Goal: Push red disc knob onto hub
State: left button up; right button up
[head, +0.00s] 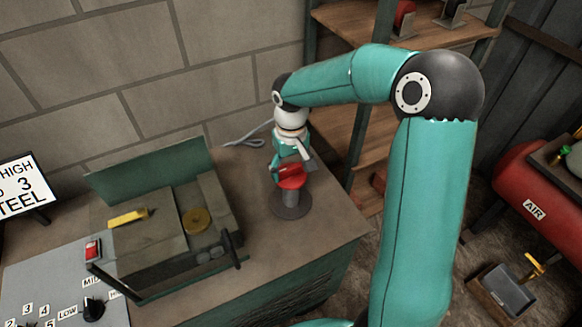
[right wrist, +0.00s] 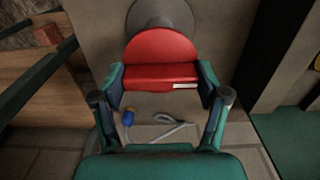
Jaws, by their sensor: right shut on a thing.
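The red disc knob (head: 291,182) is at the top of a short grey pedestal with a round base (head: 291,206), near the bench's right end. My right gripper (head: 292,168) reaches it from above and is shut on it. In the right wrist view, the red knob (right wrist: 160,50) lies between the two fingers (right wrist: 160,85), with the grey round base (right wrist: 160,12) behind it. Whether the knob touches the pedestal is hard to tell. No part is clearly identifiable as the hub; a brass disc (head: 196,221) lies in the open green machine. My left gripper is out of view.
The green machine (head: 150,176) stands left of the pedestal, with a yellow bar (head: 128,217) and a dark lever (head: 232,249). A control panel (head: 50,285) is in front. Wooden shelves (head: 352,20) and a red air tank (head: 530,190) are at right.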

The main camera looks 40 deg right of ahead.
aim_at(291, 167)
jog(key=shift+f+b, duration=0.5)
jog(key=shift+f, duration=0.05)
dwell(0.7)
jog(key=o, duration=1.1)
notch_tip(291, 167, up, 12)
dwell(0.4)
